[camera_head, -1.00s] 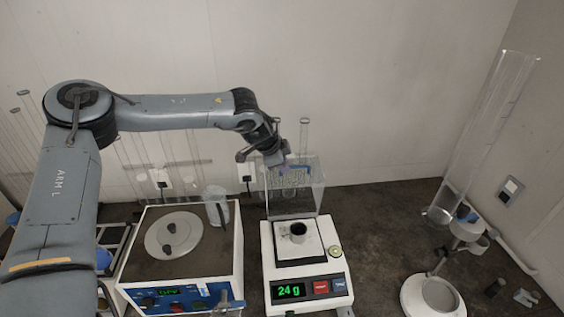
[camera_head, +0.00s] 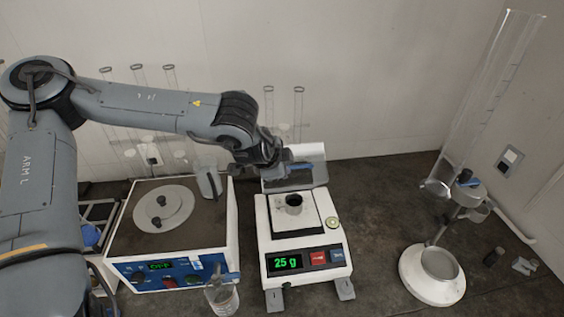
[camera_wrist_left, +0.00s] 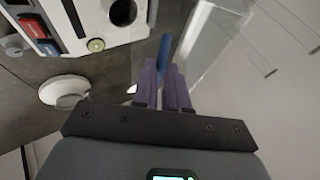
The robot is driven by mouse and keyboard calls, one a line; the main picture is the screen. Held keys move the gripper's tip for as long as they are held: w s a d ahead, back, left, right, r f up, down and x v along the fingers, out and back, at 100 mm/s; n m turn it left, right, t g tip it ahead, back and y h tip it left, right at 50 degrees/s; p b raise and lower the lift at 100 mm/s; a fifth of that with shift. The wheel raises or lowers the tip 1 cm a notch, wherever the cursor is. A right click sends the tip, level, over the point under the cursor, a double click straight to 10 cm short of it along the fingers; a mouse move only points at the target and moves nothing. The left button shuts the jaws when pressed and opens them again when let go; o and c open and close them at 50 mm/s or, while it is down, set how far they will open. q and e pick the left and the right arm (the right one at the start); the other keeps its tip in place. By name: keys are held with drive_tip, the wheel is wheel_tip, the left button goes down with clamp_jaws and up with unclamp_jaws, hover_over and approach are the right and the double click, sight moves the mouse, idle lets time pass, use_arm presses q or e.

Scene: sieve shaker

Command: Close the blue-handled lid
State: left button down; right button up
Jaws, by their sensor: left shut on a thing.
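The clear lid (camera_head: 314,179) stands raised at the back of the white balance (camera_head: 262,235), so the weighing pan is uncovered. Its blue handle (camera_head: 301,167) is on the lid's upper part. My left gripper (camera_head: 284,168) reaches in from the left and is shut on the handle. In the left wrist view the handle (camera_wrist_left: 164,50) sits between the purple fingers of my left gripper (camera_wrist_left: 163,82), with the clear lid panel (camera_wrist_left: 208,45) beside it. A small dark-mouthed cup (camera_head: 293,205) stands on the pan. The display reads 25 g. My right gripper is not in view.
The sieve shaker (camera_head: 185,240) stands close left of the balance, with a clear beaker (camera_head: 222,298) in front. A stand (camera_head: 436,275) with a tall clear tube (camera_head: 490,95) is at the right. Dark bench is free between balance and stand.

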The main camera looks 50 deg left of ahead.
use_arm(q)
drive_tip(key=shift+s+f, duration=0.1)
drive_tip(key=shift+f, duration=0.1)
drive_tip(key=c, duration=1.2)
unclamp_jaws()
drive_tip(key=shift+o, duration=0.2)
drive_tip(key=shift+r, duration=0.1)
drive_tip(key=p+v, duration=0.1)
drive_tip(key=v, duration=0.9)
drive_tip(key=shift+s+r, duration=0.15)
drive_tip(key=shift+r, duration=0.15)
drive_tip(key=shift+d, duration=0.15)
